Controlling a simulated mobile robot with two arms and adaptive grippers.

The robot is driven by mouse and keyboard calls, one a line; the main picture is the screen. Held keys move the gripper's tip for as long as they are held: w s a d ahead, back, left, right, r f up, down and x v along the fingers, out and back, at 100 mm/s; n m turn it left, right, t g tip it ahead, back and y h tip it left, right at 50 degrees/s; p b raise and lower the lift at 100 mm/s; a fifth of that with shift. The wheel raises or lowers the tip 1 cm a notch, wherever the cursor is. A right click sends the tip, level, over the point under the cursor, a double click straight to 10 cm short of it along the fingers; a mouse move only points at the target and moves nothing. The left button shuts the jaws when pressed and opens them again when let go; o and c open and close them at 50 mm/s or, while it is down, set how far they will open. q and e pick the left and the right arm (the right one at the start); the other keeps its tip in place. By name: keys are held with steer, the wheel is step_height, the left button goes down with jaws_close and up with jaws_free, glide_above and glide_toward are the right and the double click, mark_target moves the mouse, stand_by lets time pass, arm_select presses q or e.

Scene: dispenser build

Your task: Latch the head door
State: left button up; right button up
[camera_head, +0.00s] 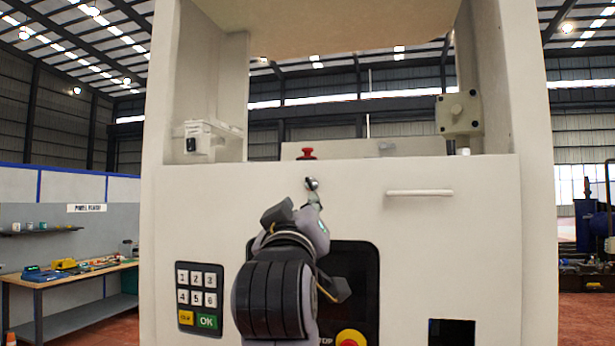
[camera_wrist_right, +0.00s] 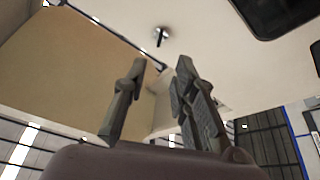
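The head door (camera_head: 450,235) is the wide cream front panel of the dispenser, with a white bar handle (camera_head: 420,193). A small metal latch (camera_head: 312,184) sits near its top edge, left of the handle. In the right wrist view the latch (camera_wrist_right: 162,35) shows a round base and a short dark lever. My right gripper (camera_head: 316,203) is just below the latch, its fingers mostly hidden by my wrist. The right wrist view shows its two fingers (camera_wrist_right: 161,64) apart and empty, with the latch beyond the gap. I cannot tell whether they touch it. My left gripper is out of view.
A red button (camera_head: 307,154) stands above the door edge. A keypad (camera_head: 199,298), a dark screen (camera_head: 365,268) and a yellow-ringed stop button (camera_head: 351,338) are on the lower front. Side posts frame the open bay above. A workbench (camera_head: 80,272) stands far left.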

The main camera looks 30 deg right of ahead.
mark_target(309, 185)
steer(key=p+x, duration=0.4)
steer(key=x, duration=0.6)
steer(key=shift+r+p, duration=0.25)
steer(key=shift+p, duration=0.1)
steer(key=shift+w+d, duration=0.45)
steer(key=shift+d, duration=0.05)
steer(key=shift+a, duration=0.1)
steer(key=shift+c, duration=0.2)
jaws_close()
